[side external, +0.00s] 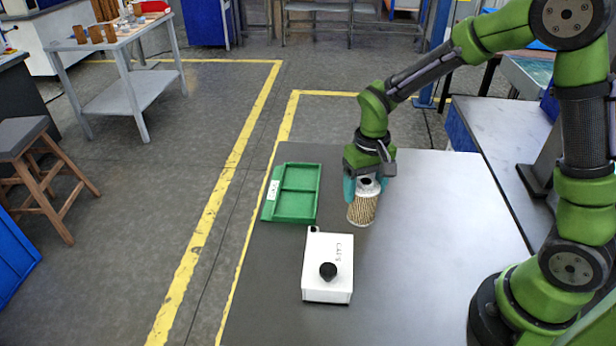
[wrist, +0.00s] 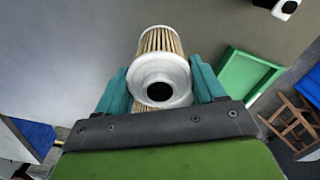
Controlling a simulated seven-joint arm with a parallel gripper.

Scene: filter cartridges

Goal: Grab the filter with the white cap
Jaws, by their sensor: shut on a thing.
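The filter with the white cap (wrist: 160,68) is a pleated tan cylinder with a white end cap that has a dark round hole. In the wrist view it sits between the two teal fingers of my gripper (wrist: 161,88), which are shut on it near the cap. In the side view the filter (side external: 362,208) hangs below or stands under my gripper (side external: 364,188), cap end up and slightly tilted. I cannot tell whether its lower end touches the table.
A green tray with compartments (side external: 294,207) lies on the dark table (side external: 420,270), left of the filter. A white box with a black knob (side external: 328,255) stands nearer the camera. The table's right and front parts are clear.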

